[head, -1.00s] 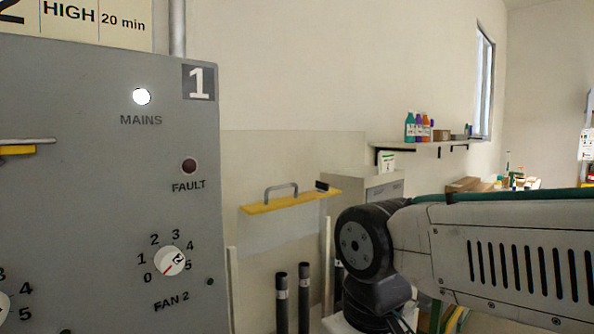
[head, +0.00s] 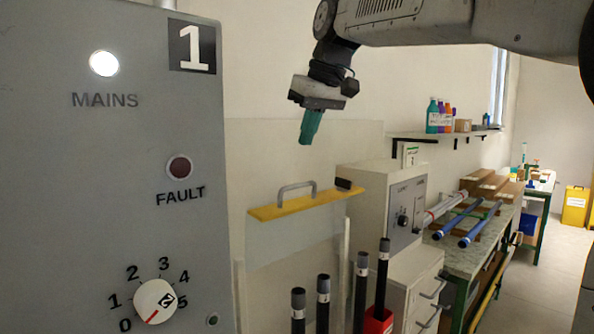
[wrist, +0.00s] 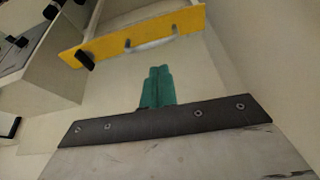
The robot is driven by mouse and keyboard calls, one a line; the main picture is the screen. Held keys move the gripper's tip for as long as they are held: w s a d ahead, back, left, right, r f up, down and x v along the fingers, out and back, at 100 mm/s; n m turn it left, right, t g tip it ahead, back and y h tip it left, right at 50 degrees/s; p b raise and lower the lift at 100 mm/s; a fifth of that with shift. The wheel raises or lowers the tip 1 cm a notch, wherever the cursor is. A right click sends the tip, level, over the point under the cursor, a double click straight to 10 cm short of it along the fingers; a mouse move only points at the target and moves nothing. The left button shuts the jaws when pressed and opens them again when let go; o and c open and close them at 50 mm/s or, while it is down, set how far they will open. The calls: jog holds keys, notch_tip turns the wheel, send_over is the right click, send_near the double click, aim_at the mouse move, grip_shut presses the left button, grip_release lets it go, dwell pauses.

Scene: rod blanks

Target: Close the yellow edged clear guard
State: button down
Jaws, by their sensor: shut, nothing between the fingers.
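The clear guard shows as a faint see-through panel (head: 300,243) with a yellow edge bar (head: 303,205) carrying a grey arched handle (head: 296,190). A black block sits at the bar's right end. In the wrist view the fingertips (wrist: 158,72) point toward the bar, with a gap between.
A grey panel (head: 90,200) with lamps and a dial fills the left. Several dark rods (head: 323,300) stand below the guard, one in a red holder (head: 377,322). A pale control box (head: 390,205) stands to the right, before a bench with blue rods (head: 480,225).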

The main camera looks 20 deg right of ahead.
jog(key=w+r, duration=0.3)
jog(key=w, duration=0.1)
jog(key=shift+n+t, duration=0.3)
jog(key=shift+n, duration=0.1)
jog(key=f, duration=0.3)
jog(key=w+f, duration=0.1)
jog(key=f, duration=0.7)
jog(key=shift+w+a, duration=0.3)
jog(key=shift+a, duration=0.1)
jog(key=shift+s+d+f, duration=0.1)
jog(key=shift+s+f, duration=0.15)
jog(key=shift+f, duration=0.05)
